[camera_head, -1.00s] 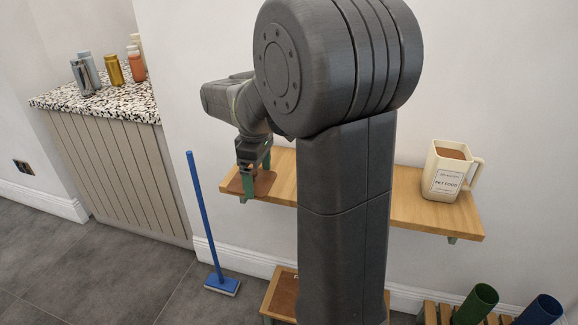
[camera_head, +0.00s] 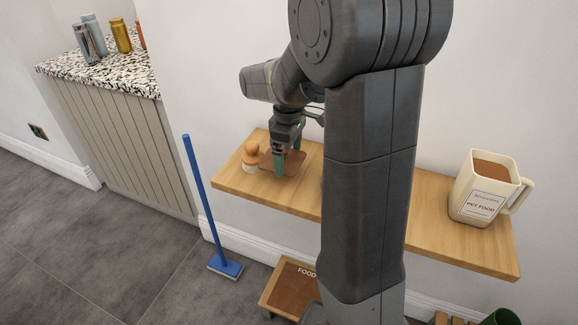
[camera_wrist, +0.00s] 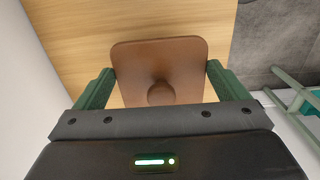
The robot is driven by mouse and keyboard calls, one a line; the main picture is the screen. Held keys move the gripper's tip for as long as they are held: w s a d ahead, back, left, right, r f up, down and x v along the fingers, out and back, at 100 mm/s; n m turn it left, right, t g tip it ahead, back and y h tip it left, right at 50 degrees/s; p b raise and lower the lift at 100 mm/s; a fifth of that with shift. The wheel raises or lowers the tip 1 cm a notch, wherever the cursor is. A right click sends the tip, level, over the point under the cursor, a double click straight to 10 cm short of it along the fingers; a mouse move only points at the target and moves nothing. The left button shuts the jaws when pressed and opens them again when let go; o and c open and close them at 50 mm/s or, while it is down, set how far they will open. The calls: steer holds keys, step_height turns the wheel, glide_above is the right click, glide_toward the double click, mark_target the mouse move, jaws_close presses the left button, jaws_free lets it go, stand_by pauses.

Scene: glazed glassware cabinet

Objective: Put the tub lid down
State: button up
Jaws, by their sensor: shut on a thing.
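The tub lid (camera_head: 268,161) is a flat brown square with rounded corners and a round knob. It is over the left part of the wooden shelf (camera_head: 235,182); I cannot tell whether it touches the shelf. My gripper (camera_head: 287,160) is shut on it. In the wrist view, the green fingers of my gripper (camera_wrist: 160,72) stand at opposite edges of the lid (camera_wrist: 150,60), with the knob between them. The far finger is partly hidden in the head view.
A small round-topped wooden object (camera_head: 250,156) stands close left of the lid. A cream pet food jug (camera_head: 487,190) stands at the shelf's right. A brown-topped stand marked FOOD (camera_head: 293,285) is below. A blue mop (camera_head: 207,200) stands left of the shelf. Bare shelf lies between.

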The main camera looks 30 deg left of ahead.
mark_target(289, 160)
steer(key=shift+f, duration=2.1)
steer(key=o, duration=0.5)
steer(key=shift+f, duration=0.2)
steer(key=shift+o, duration=0.6)
steer(key=shift+r, duration=0.1)
steer(key=shift+r, duration=0.25)
step_height(289, 160, up, 12)
steer(key=shift+p, duration=0.4)
steer(key=shift+f, duration=0.15)
